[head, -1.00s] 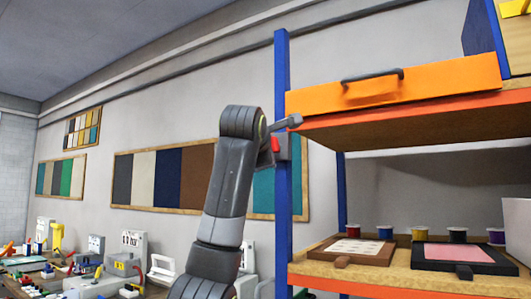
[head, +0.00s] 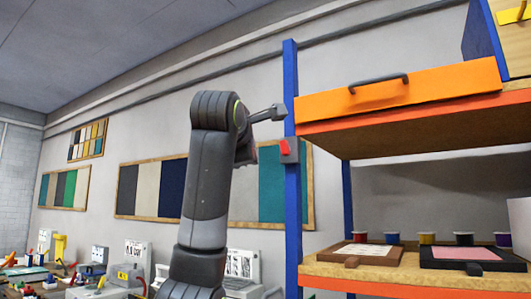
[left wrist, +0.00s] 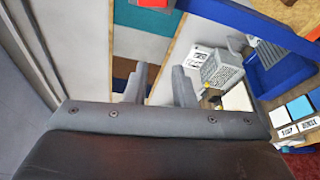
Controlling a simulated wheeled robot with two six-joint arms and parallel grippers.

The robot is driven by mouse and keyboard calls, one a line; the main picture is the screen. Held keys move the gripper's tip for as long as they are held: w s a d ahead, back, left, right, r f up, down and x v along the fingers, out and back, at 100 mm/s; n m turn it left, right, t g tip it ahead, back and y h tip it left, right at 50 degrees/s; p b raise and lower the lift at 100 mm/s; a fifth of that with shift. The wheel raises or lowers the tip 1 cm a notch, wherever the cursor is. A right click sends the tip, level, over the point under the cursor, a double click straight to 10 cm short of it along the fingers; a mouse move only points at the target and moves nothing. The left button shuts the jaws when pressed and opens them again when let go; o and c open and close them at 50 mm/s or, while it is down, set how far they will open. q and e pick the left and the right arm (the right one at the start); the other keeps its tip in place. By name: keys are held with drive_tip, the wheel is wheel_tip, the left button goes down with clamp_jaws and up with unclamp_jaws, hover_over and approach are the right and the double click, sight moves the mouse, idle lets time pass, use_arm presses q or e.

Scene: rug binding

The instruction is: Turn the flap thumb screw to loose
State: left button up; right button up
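The flap thumb screw looks to be the small red piece (head: 284,148) on a grey block (head: 290,158) on the blue post. Part of a red piece on a grey block also shows at the top edge of the left wrist view (left wrist: 153,3). The orange flap (head: 400,91) with a dark handle is to the right of the post. My left gripper (head: 272,113) is above and slightly left of the red piece, apart from it. In the left wrist view its fingers (left wrist: 160,88) are spread with nothing between them. My right gripper is out of view.
The blue post (head: 291,215) and the orange-edged shelf (head: 420,128) stand close to my left arm. Spools and framed samples (head: 362,252) sit on the lower shelf (head: 400,272). A cluttered bench (head: 110,285) is at the lower left. Sample boards hang on the wall.

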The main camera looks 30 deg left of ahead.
use_arm(q)
drive_tip(key=shift+o, duration=1.1)
drive_tip(key=m+p, duration=0.1)
drive_tip(key=p, duration=0.1)
drive_tip(key=a+m+t+p, duration=0.1)
drive_tip(key=m, duration=0.1)
drive_tip(key=m+y+p, duration=0.1)
drive_tip(key=p, duration=0.1)
drive_tip(key=shift+w+a+r+m+t+p, duration=0.15)
drive_tip(key=shift+w+a+m+t+p, duration=0.15)
drive_tip(key=shift+w+a+t+p, duration=0.1)
drive_tip(key=m+t+h+p, duration=0.45)
drive_tip(key=m+p, duration=0.45)
drive_tip(key=m, duration=0.6)
approach(283, 147)
drive_tip(key=p+x, duration=0.8)
drive_tip(key=shift+s+r+p, duration=0.1)
drive_tip(key=shift+r+p, duration=0.05)
drive_tip(key=shift+p, duration=0.2)
drive_tip(key=shift+p+x, duration=0.3)
drive_tip(key=shift+x, duration=0.45)
